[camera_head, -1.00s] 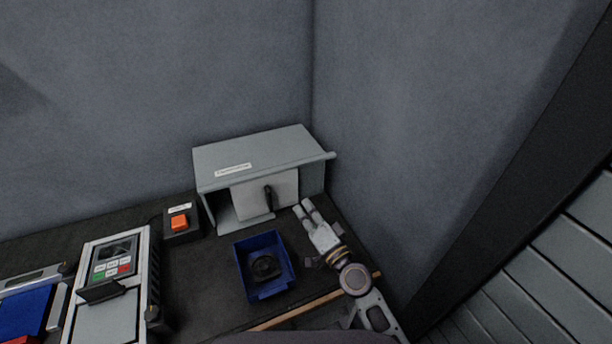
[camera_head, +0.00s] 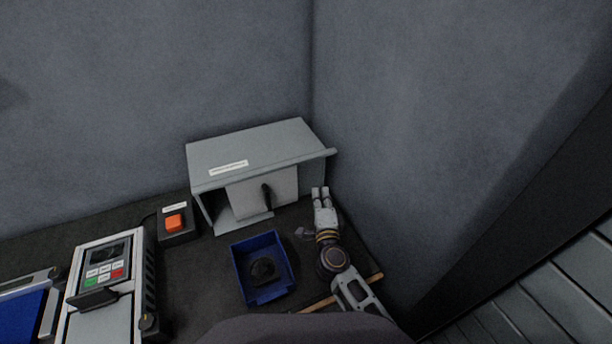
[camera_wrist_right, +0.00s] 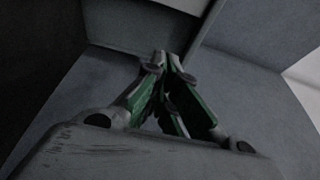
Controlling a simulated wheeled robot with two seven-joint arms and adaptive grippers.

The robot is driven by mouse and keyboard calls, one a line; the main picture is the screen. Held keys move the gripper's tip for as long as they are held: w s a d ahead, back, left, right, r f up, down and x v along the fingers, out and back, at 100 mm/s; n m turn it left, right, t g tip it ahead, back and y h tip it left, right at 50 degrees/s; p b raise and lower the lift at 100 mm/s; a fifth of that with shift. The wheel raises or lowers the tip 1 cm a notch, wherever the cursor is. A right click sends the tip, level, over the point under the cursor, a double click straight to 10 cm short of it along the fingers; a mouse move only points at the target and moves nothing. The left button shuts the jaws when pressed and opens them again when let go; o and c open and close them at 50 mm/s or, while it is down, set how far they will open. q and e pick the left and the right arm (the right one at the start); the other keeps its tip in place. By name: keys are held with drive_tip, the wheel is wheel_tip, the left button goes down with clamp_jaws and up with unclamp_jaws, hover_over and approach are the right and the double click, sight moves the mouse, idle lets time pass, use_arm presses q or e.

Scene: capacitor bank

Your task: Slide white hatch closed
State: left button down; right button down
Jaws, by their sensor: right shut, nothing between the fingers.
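The white hatch (camera_head: 284,187) is a flat panel with a black handle (camera_head: 267,196) in the front of a grey box (camera_head: 255,149). The hatch covers the middle and right of the front. A dark opening (camera_head: 212,207) shows at its left, and a narrower gap at its right. My right gripper (camera_head: 320,190) is just right of the box's front, apart from the handle. Its fingers meet and hold nothing; in the right wrist view the fingertips (camera_wrist_right: 168,62) are close together before grey surfaces. My left gripper is not in view.
A blue bin (camera_head: 243,284) with a dark round item (camera_head: 263,270) stands in front of the box. An orange button (camera_head: 174,222) on a black base is to its left. A keypad device (camera_head: 104,270) stands farther left. Grey walls (camera_head: 420,110) close in behind and right.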

sight(315, 165)
drive_tip(key=shift+w, duration=0.25)
drive_tip(key=shift+w+a, duration=0.15)
drive_tip(key=shift+w, duration=2.15)
drive_tip(key=shift+w+a, duration=0.1)
drive_tip(key=shift+w, duration=2.2)
drive_tip(key=shift+w+a, duration=0.15)
drive_tip(key=shift+a, duration=0.05)
drive_tip(key=shift+s+a+b, duration=0.15)
drive_tip(key=shift+s+a, duration=0.25)
drive_tip(key=shift+a, duration=0.45)
drive_tip(key=shift+s+a+b, duration=0.15)
drive_tip(key=shift+s+a, duration=0.2)
drive_tip(key=shift+a, duration=0.45)
